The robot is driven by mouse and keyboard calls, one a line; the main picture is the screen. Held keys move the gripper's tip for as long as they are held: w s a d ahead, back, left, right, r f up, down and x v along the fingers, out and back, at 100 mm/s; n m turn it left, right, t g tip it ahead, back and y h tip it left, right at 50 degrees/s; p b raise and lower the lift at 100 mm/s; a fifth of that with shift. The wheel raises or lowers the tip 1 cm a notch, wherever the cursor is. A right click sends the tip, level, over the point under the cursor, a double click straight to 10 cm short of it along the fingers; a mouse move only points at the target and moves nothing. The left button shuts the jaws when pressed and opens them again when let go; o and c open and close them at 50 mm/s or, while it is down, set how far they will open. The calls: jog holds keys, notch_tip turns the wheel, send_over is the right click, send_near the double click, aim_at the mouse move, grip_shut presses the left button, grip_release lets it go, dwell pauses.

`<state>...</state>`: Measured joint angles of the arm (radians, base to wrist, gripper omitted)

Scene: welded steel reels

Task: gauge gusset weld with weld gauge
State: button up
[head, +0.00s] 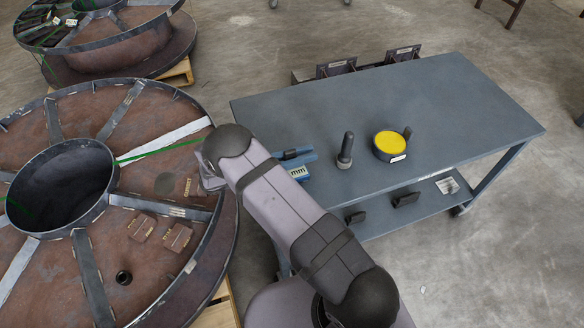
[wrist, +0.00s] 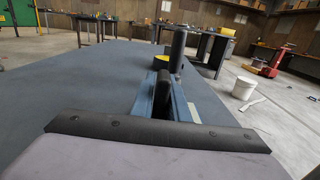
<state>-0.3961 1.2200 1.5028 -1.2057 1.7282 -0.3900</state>
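In the wrist view two blue bars reach forward over the grey table from my gripper (wrist: 163,88). A dark round-topped piece stands between them; whether they close on it I cannot tell. In the head view my gripper is mostly hidden behind my arm. A blue piece with a pale label reading "mm" (head: 299,173) shows beside my arm at the table's left part; it may be the weld gauge, and whether I hold it is unclear. The large rusty steel reel (head: 92,275) lies flat at left, with radial gussets (head: 160,206) between hub and rim.
The grey table (head: 460,120) holds a black flashlight-like cylinder (head: 346,150) and a yellow-topped round item (head: 391,143), both right of my gripper. Dark pieces lie on its lower shelf (head: 428,205). A second reel (head: 110,50) lies behind. The table's right part is clear.

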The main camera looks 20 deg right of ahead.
grip_shut()
jog(key=shift+r+p, duration=0.65)
jog(key=shift+r, duration=0.15)
dwell(0.5)
notch_tip(320, 180, up, 9)
jog(key=p, duration=0.7)
jog(key=shift+f, duration=0.15)
dwell(0.8)
dwell(0.3)
